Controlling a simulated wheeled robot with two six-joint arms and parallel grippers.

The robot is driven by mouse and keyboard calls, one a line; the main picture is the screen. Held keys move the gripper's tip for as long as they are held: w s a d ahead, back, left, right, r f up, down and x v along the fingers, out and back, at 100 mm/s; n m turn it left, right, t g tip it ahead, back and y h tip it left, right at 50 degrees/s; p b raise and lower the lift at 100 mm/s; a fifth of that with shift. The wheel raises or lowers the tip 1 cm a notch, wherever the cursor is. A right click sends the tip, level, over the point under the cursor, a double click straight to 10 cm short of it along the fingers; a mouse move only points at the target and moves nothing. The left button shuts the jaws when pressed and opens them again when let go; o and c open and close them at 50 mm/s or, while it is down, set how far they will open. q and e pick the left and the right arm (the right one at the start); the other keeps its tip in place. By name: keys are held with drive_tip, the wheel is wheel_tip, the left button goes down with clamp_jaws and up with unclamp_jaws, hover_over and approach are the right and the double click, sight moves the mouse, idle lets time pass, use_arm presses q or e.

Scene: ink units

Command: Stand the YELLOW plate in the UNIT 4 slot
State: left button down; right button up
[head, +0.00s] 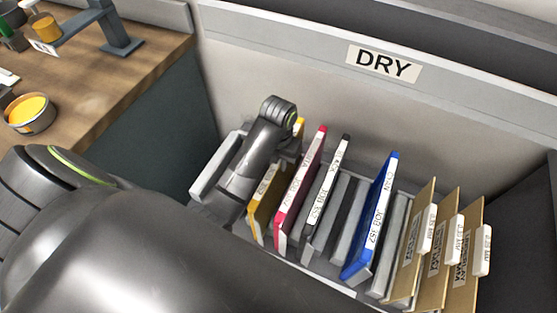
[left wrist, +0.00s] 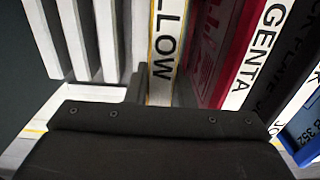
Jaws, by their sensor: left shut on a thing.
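The yellow plate (head: 257,220) stands upright in the rack (head: 337,232), left of the magenta plate (head: 300,187). In the left wrist view, the gripper (left wrist: 160,92) is shut on the yellow plate (left wrist: 166,42), whose white edge label partly reads "LOW". Whether the plate's foot is seated in a slot is hidden. No UNIT 4 mark is readable in these views. My right gripper does not show.
Right of the magenta plate stand a black plate (head: 328,190), a blue cyan-labelled plate (head: 371,215) and several brown tabbed dividers (head: 411,245). Empty slots show between black and blue. A DRY sign (head: 383,63) is on the back wall. A wooden counter (head: 150,45) is at left.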

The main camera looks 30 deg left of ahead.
use_arm(q)
drive_tip(key=shift+f, duration=0.1)
drive_tip(key=c, duration=1.2)
unclamp_jaws()
drive_tip(key=shift+o, duration=0.2)
wheel_tip(320, 180, up, 4)
drive_tip(key=shift+f+p, duration=0.15)
drive_tip(key=shift+p, duration=0.75)
wheel_tip(320, 180, up, 14)
drive_tip(key=p, duration=1.4)
drive_tip(key=shift+f, duration=0.15)
